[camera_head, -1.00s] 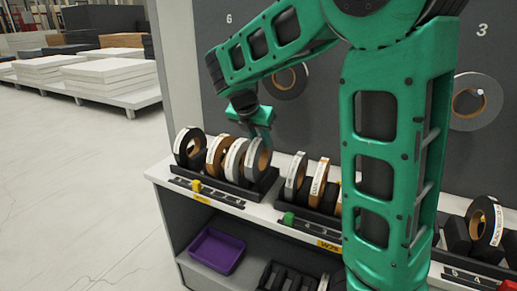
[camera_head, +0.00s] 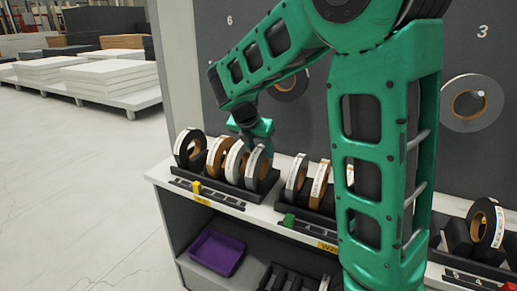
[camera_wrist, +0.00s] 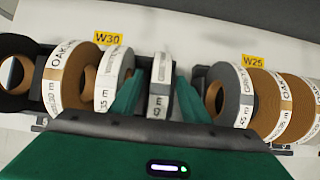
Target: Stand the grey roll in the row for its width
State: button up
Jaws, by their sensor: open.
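The grey roll (camera_head: 257,163) stands at the right end of the left row, in a black rack (camera_head: 236,191). In the wrist view the grey roll (camera_wrist: 159,88) is edge-on, with a white label, between the two green fingers. My gripper (camera_wrist: 158,97) is open, one finger on each side of it. I cannot tell whether either finger touches it. In the head view my gripper (camera_head: 262,132) is over the top of the roll. The row's yellow W30 tag (camera_wrist: 108,38) shows in the wrist view. Its lower edge is hidden by my gripper body.
The row to the right, tagged W25 (camera_wrist: 253,61), holds a grey roll (camera_wrist: 233,98) and oak rolls. A purple bin (camera_head: 216,251) lies on the shelf below.

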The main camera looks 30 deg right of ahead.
jog(key=shift+a+r, duration=0.2)
jog(key=shift+r, duration=0.3)
jog(key=v, duration=1.1)
jog(key=shift+s+r, duration=0.15)
jog(key=shift+d, duration=0.1)
